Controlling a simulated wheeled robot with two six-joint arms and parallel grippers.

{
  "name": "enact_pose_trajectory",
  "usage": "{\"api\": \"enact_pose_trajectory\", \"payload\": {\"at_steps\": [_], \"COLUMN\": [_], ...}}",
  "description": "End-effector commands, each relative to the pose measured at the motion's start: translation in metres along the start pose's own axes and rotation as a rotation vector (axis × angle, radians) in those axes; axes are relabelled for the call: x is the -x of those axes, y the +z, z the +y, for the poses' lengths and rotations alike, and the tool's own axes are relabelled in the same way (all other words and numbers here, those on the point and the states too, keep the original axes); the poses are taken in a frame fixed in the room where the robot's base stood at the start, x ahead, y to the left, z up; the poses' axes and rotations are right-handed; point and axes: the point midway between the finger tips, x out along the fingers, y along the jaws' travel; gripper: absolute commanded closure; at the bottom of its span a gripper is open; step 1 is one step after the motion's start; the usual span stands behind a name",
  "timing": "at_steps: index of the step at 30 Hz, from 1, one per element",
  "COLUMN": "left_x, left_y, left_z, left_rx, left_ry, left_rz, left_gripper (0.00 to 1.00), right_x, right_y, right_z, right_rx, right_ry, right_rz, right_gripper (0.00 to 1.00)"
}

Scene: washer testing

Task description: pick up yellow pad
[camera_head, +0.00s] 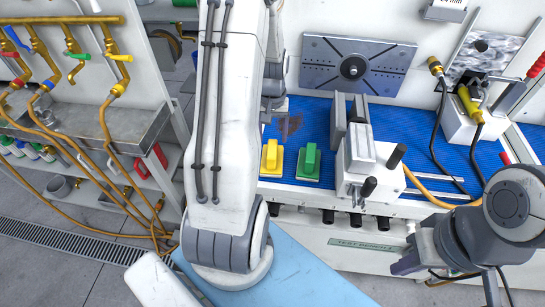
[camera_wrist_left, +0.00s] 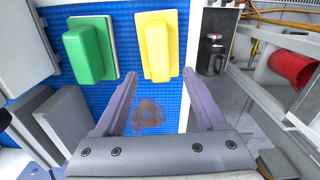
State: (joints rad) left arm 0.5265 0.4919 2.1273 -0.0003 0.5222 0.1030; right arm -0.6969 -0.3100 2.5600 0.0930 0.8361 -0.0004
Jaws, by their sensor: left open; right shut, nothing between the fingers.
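The yellow pad (camera_head: 271,158) lies on the blue mat of the workbench, left of the green pad (camera_head: 308,163). In the left wrist view the yellow pad (camera_wrist_left: 157,50) is upper centre, with the green pad (camera_wrist_left: 88,52) to its left. My left gripper (camera_wrist_left: 161,75) is open and empty. Its fingers point toward the yellow pad, which appears just beyond and between the tips. In the head view my left arm hides most of that gripper. My right gripper (camera_head: 405,264) is low at the right, in front of the bench, shut and empty, far from the pads.
A grey clamp fixture (camera_head: 361,155) with black handles stands right of the green pad. A slotted metal plate (camera_head: 357,66) is behind the mat (camera_head: 418,128). Hoses and a pipe rack (camera_head: 85,60) are at the left. A dark stain (camera_wrist_left: 147,113) marks the mat.

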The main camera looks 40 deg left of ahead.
Motion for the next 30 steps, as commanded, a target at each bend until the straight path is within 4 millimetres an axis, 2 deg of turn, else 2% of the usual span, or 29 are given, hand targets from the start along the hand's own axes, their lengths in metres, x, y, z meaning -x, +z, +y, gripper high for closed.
{"api": "enact_pose_trajectory", "payload": {"at_steps": [12, 20, 22, 26, 27, 30], "left_x": [-0.049, -0.053, -0.053, -0.053, -0.053, -0.052], "left_y": [0.004, 0.003, 0.003, 0.003, 0.003, 0.003], "left_z": [0.000, 0.000, 0.000, 0.000, 0.000, 0.000], "left_rx": [0.000, 0.000, 0.000, 0.000, 0.000, 0.000], "left_ry": [0.000, 0.000, 0.000, 0.000, 0.000, 0.000], "left_rz": [-0.002, 0.000, 0.000, 0.000, 0.000, 0.000], "left_gripper": [0.28, 0.28, 0.47, 0.96, 1.00, 1.00], "right_x": [0.013, 0.013, 0.013, 0.013, 0.013, 0.013], "right_y": [-0.001, -0.001, -0.001, -0.001, -0.001, -0.001], "right_z": [-0.001, -0.001, -0.001, -0.001, -0.001, -0.001], "right_rx": [0.000, 0.000, 0.000, 0.000, 0.000, 0.000], "right_ry": [0.000, 0.000, 0.000, 0.000, 0.000, 0.000], "right_rz": [0.000, 0.000, 0.000, 0.000, 0.000, 0.000], "right_gripper": [1.00, 1.00, 1.00, 1.00, 1.00, 1.00]}}
